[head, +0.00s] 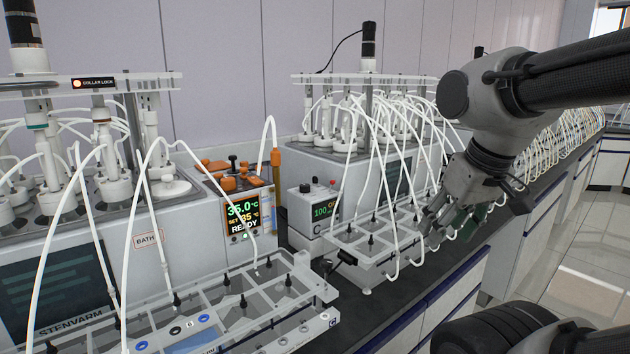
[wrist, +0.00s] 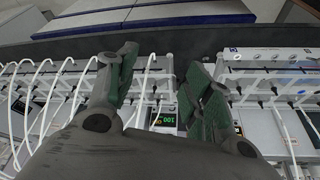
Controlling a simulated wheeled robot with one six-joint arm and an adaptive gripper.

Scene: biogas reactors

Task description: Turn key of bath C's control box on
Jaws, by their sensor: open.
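A small grey control box (head: 318,215) with a green "100" display stands between the two large baths, and a letter C shows low on its front. A small black part sticks out beside that letter; I cannot tell if it is the key. In the wrist view the lit "100" display (wrist: 167,118) shows between my fingers, farther off. My gripper (head: 432,222) is open and empty, to the right of the box and over the front of the right-hand rack. In the wrist view my gripper (wrist: 160,75) has its green-padded fingers spread apart.
Racks with white tubes line the bench front, the left rack (head: 225,308) nearest. A bath with a "BATH" label (head: 147,240) and an orange-topped unit reading 35.0 (head: 242,215) stand left. Tubes arch around the box. The aisle floor (head: 590,260) at right is clear.

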